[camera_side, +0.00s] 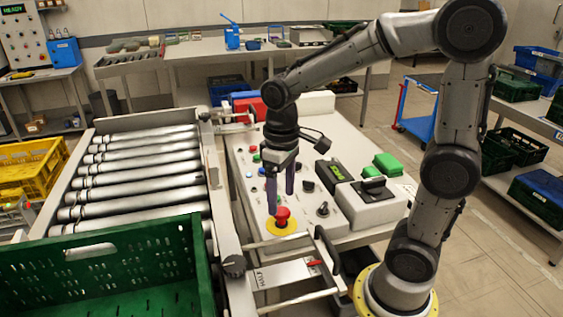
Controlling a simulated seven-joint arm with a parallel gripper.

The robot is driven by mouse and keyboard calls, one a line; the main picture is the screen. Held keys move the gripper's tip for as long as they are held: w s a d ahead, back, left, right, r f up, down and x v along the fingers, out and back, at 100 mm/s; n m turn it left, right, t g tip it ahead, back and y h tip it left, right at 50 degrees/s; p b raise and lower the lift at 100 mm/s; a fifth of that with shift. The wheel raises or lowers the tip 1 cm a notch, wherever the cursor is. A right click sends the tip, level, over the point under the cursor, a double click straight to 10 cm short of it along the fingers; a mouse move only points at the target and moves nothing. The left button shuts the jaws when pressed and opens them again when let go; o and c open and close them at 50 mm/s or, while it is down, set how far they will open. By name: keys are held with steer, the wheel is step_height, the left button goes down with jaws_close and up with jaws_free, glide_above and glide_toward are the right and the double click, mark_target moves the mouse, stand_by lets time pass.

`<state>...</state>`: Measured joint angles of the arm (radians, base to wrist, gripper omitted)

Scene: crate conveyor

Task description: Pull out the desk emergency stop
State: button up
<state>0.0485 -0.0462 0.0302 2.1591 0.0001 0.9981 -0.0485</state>
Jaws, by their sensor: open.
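The desk emergency stop (283,217) is a red mushroom button on a yellow round base, near the front of the light control desk (249,182). My gripper (280,200) points down above the desk, just behind and above the red button. Its two dark fingers are spread apart, with nothing seen between them. The fingertips look close to the button, but I cannot tell whether they touch it.
A roller conveyor (140,172) runs left of the desk, with a green crate (110,262) at its front. A red-handled lever (313,263) lies in front.

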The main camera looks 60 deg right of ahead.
mark_target(282, 210)
step_height(282, 210, up, 11)
stand_by(0.3)
steer(key=shift+f, duration=0.1)
steer(key=s+r+t, duration=0.1)
steer(key=s+t, duration=0.1)
steer(key=s, duration=0.5)
steer(key=s+a+f+t, duration=0.1)
steer(key=s+f+t, duration=0.2)
steer(key=f, duration=0.3)
steer(key=shift+s+a+f+t, duration=0.15)
steer(key=shift+s+t, duration=0.15)
steer(key=shift+s, duration=0.35)
stand_by(0.9)
